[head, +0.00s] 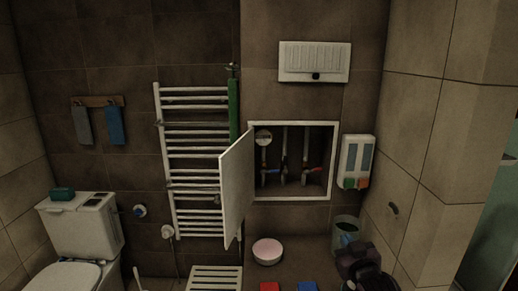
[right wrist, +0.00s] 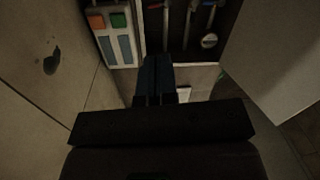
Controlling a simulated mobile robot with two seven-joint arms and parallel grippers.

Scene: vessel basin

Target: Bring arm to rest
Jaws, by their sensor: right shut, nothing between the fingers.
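My right gripper (head: 358,257) is at the lower right of the head view, in front of the wall niche and below the soap dispenser. In the right wrist view its dark fingers (right wrist: 155,72) are together, with nothing held between them. That view shows the niche's pipes and the dispenser beyond the fingers. The rest of the right arm is mostly out of frame at the bottom. My left gripper does not show in either view.
The niche (head: 333,160) holds pipes with red and blue handles; its white door (head: 237,188) stands open into the room. A dispenser (head: 356,160) is on the wall. A bin (head: 338,224), pink-topped bowl (head: 267,251) and slatted stool (head: 214,278) stand low. A toilet (head: 85,230) is at left.

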